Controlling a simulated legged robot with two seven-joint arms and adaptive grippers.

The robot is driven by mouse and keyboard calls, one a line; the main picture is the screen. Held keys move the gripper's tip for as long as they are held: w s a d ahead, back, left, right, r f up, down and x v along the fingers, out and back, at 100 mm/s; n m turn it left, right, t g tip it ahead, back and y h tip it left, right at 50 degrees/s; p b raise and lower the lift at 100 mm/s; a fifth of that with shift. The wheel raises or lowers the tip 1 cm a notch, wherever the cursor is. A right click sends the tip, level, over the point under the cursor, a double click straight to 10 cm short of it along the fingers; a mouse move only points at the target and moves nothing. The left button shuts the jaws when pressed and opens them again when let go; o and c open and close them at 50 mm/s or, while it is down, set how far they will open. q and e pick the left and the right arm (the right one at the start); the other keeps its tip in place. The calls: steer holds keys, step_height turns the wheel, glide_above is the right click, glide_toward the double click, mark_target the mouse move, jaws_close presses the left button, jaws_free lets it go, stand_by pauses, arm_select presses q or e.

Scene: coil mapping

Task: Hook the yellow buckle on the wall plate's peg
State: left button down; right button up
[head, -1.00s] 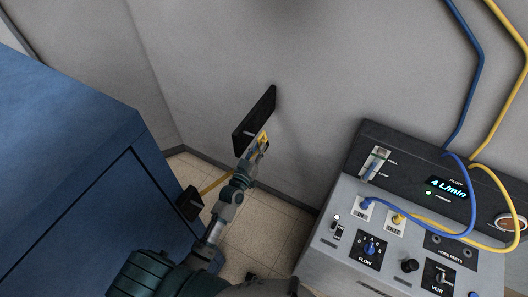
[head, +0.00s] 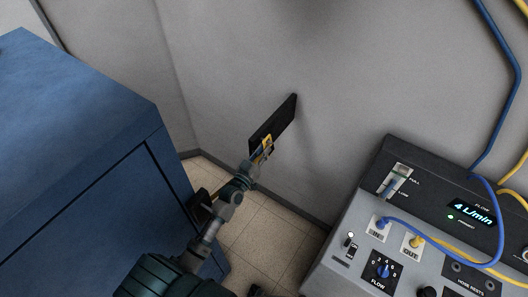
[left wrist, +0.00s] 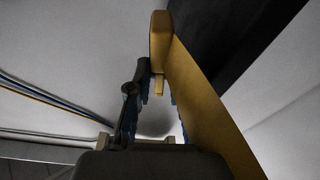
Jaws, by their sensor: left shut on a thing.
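The yellow buckle (head: 267,144) is in my left gripper (head: 261,155), which is shut on it just in front of the black wall plate (head: 280,122). In the left wrist view the buckle (left wrist: 160,40) rises at the end of a wide yellow strap (left wrist: 205,100), with the dark plate (left wrist: 225,35) behind it at the upper right. The peg cannot be made out. Whether the buckle touches the plate cannot be told. My right gripper does not show.
A blue cabinet (head: 75,150) stands on the left, with a black block (head: 199,203) at its side. A grey control console (head: 365,240) with blue and yellow hoses stands on the right. Tiled floor (head: 260,235) shows between them.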

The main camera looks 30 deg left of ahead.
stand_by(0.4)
arm_select(q)
steer(key=c, duration=1)
jaws_free()
steer(key=shift+d, duration=0.15)
steer(key=s, duration=0.4)
steer(key=s+f, duration=0.1)
steer(key=s, duration=0.3)
steer(key=s+a, duration=0.1)
steer(key=s, duration=0.3)
steer(key=shift+f, duration=0.25)
